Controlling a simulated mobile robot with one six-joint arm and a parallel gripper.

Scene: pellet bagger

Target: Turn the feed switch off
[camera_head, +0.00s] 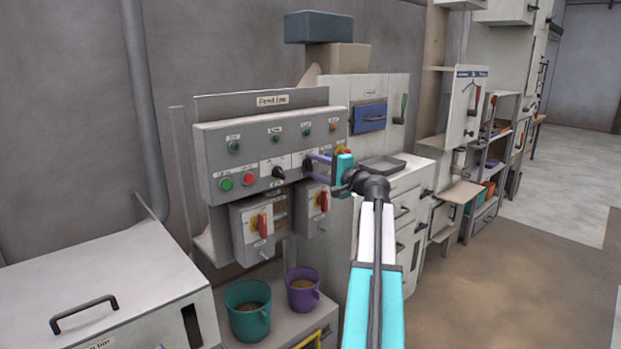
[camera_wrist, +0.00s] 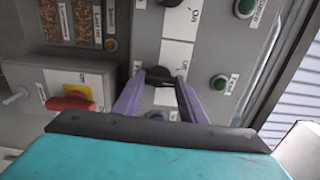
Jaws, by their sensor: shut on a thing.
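A grey control panel (camera_head: 262,158) on the wall carries two black rotary switches. The left black switch (camera_head: 278,172) stands free, beside the red button. The right black switch (camera_head: 307,164) is between the purple fingers of my gripper (camera_head: 318,161). In the wrist view, the fingertips of my gripper (camera_wrist: 157,86) are shut on this black knob (camera_wrist: 158,74), one on each side. I cannot read which switch is named feed. The fingers hide part of the knob and plate.
A green button (camera_head: 226,184) and a red button (camera_head: 248,179) are left on the panel. Red-handled switch boxes (camera_head: 258,228) hang below. A teal bucket (camera_head: 248,308) and a purple bucket (camera_head: 302,290) stand underneath. The floor at right is clear.

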